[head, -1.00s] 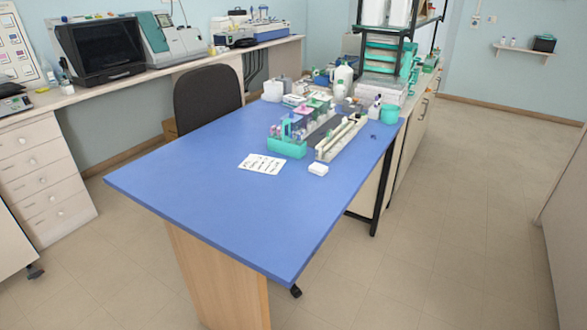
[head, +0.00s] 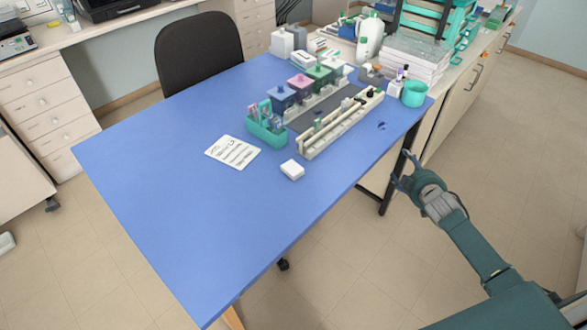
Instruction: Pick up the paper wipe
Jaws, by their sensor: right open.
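A small white folded pad (head: 292,169), which looks like the paper wipe, lies flat on the blue table (head: 190,210), just in front of the near end of a long pale rack. A white card with dark printed lines (head: 232,152) lies to its left. My right gripper (head: 402,170) is open and empty, off the table's right edge and well to the right of the pad. Nothing covers the pad. My left gripper is not in view.
Behind the pad stand the pale rack (head: 312,150), a teal holder (head: 267,135) and several lidded jars. A teal cup (head: 414,94) is at the far right corner. A dark chair (head: 198,52) stands behind. The table's near part is clear.

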